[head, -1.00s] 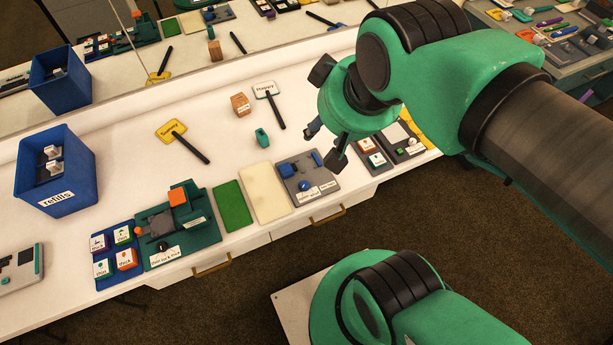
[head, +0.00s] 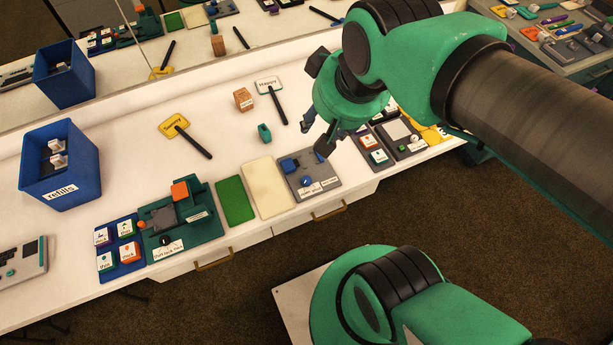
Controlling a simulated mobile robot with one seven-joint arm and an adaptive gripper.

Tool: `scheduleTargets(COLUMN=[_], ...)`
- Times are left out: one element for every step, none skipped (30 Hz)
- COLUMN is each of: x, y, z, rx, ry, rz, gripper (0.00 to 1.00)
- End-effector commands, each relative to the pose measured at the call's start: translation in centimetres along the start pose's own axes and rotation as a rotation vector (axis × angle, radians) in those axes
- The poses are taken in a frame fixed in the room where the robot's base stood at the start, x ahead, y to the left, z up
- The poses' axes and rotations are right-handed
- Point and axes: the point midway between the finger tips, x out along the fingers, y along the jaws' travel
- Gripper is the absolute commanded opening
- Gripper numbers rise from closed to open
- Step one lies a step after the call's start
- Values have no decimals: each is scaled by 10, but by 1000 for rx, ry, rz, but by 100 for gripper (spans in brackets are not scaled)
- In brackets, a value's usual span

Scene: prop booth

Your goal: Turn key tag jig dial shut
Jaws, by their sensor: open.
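A grey jig (head: 323,186) lies near the front edge of the white counter. It has a blue block (head: 289,165) at its back left and a small dial (head: 306,182) with blue and white on it at the front. Small white labels sit beside the dial, too small to read surely, and I cannot tell the dial's setting. My gripper (head: 317,131) is open and empty, pointing down above the counter, behind and slightly right of the dial, apart from it. My arm comes in from the right.
Left of the grey jig are a cream pad (head: 268,188), a green pad (head: 235,203) and a green jig (head: 205,217) with an orange block. Right of it is a board (head: 376,159) with labelled buttons. A green piece (head: 264,133) and a paddle sign (head: 268,85) lie behind.

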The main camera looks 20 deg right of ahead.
Motion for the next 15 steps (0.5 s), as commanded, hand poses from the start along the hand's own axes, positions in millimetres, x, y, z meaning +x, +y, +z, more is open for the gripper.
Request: scheduleTargets(x=[6,10,16,20,24,31,36,40,47,52,56,63,68,73,79], y=[0,0,0,0,0,0,0,0,0,0,0,0,0,0,0], z=[-3,-5,-8,-10,-11,-13,-15,-16,-18,-19,-20,-22,-22,-23,-24], rx=[17,28,45,57,70,88,101,114,131,145,157,175,188,201,218], ry=[-17,-26,-37,-44,-54,-66,-75,-83,-96,-105,-113,-124,-133,-143,-153], rz=[1,2,3,4,5,7,8,9,12,13,15,18,20,22,25], gripper=[43,43,43,43,43,43,43,43,43,43,43,43,43,43,43])
